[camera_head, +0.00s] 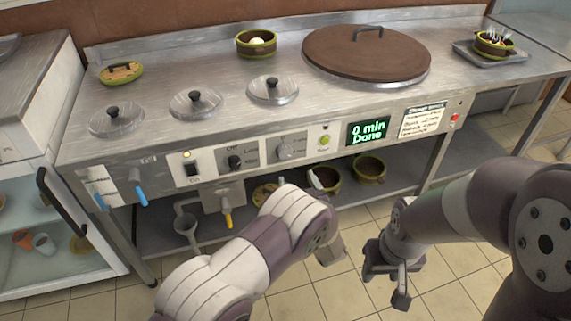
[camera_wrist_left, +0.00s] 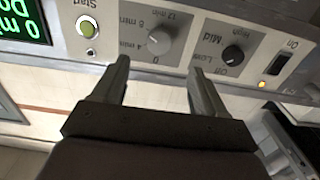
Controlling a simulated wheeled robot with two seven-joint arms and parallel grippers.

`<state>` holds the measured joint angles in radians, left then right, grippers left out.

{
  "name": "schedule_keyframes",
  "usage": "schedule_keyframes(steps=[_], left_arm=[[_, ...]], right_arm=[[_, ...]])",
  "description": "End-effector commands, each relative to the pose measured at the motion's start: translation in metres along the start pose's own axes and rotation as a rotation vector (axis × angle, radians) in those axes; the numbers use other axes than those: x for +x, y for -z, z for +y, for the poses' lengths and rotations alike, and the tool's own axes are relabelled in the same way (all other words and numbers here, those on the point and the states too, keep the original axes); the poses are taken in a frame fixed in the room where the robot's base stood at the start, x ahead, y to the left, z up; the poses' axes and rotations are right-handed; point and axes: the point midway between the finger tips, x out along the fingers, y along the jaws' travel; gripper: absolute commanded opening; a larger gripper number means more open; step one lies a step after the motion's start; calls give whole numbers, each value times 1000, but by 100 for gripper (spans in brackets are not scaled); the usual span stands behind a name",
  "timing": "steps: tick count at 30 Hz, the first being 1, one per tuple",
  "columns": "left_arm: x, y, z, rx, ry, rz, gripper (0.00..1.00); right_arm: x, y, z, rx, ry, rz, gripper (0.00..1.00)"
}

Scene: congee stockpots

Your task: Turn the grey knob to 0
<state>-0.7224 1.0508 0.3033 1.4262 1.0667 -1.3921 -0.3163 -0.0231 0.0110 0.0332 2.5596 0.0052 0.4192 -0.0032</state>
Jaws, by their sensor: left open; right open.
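The round grey knob (camera_head: 284,151) is on the front panel, between the black knob and the green start button. In the left wrist view, where the panel looks upside down, the grey knob (camera_wrist_left: 163,39) has marks from 0 to 12 min around it; I cannot make out exactly where it points. My left gripper (camera_wrist_left: 160,66) is open and empty, its fingers pointing at the panel on either side of the 0 mark, apart from the knob. In the head view its fingers are not clearly seen. My right gripper (camera_head: 391,272) is open and empty, low in front of the counter.
The display (camera_head: 368,131) reads "0 min Done". The green start button (camera_head: 324,141) and black knob (camera_head: 236,162) flank the grey knob. Blue and yellow (camera_head: 228,219) tap handles stick out at the left. Pots (camera_head: 369,169) stand on the lower shelf.

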Motion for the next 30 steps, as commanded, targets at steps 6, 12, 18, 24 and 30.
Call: schedule_keyframes(steps=[6,12,18,24,30], left_arm=[[58,-5,-1,-3,3,0,72],[91,-2,0,-3,1,0,72],[100,-1,1,-1,-2,-1,72],[100,0,0,-1,-2,-2,59],[99,-1,1,-1,-2,-2,17]], right_arm=[[19,-2,0,0,0,-1,47],[27,-4,0,0,0,-1,47],[28,-4,0,0,0,-1,47],[28,-4,0,0,0,0,47],[28,-4,0,0,0,-1,47]])
